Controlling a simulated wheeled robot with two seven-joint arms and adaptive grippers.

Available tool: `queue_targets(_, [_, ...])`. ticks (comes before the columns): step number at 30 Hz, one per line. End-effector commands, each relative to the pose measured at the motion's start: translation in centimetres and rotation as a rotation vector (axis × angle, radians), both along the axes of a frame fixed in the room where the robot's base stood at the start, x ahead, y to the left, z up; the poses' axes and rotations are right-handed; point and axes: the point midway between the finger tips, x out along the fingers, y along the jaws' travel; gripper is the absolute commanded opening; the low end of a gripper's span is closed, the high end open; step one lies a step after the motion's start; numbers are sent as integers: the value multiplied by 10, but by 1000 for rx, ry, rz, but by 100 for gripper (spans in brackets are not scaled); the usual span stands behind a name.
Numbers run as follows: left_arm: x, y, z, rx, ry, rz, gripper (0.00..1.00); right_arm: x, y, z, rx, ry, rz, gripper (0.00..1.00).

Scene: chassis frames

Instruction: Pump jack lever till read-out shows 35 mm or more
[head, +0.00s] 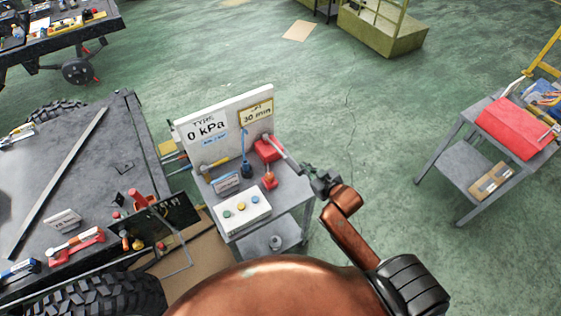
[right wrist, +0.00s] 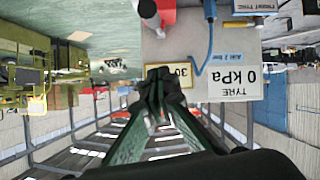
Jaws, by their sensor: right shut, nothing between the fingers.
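The red jack (head: 268,149) stands at the right of a small grey bench. Its pale lever (head: 284,151) slants down and right toward my right gripper (head: 318,178). The gripper is shut and empty close to the lever's outer end; I cannot tell if they touch. A yellow-framed read-out (head: 257,112) on the white back panel (head: 225,130) shows 30 mm. In the right wrist view the picture is upside down; my shut fingers (right wrist: 164,82) partly cover the read-out (right wrist: 183,76). My left gripper is not in view.
The panel also reads TYRE 0 kPa (head: 207,131). A white button box (head: 241,212) and a blue hose (head: 246,148) are on the bench. A vehicle chassis (head: 70,180) with tools is at left. A grey cart with a red toolbox (head: 515,130) is at right; green floor between is clear.

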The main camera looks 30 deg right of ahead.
Motion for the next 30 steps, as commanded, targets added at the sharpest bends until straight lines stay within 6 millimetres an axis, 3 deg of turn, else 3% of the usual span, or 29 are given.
queue_targets(8, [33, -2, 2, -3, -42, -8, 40, 1, 1, -1, 0, 0, 2, 0])
queue_targets(14, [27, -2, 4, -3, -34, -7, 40, 13, 2, -5, 1, -1, 4, 0])
queue_targets(21, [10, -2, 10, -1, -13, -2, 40, 54, 4, -25, 2, 1, 3, 0])
queue_targets(28, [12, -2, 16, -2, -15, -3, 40, 94, 5, -46, 2, 0, 5, 0])
queue_targets(30, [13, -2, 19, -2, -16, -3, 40, 87, 1, -60, 1, 5, 3, 0])
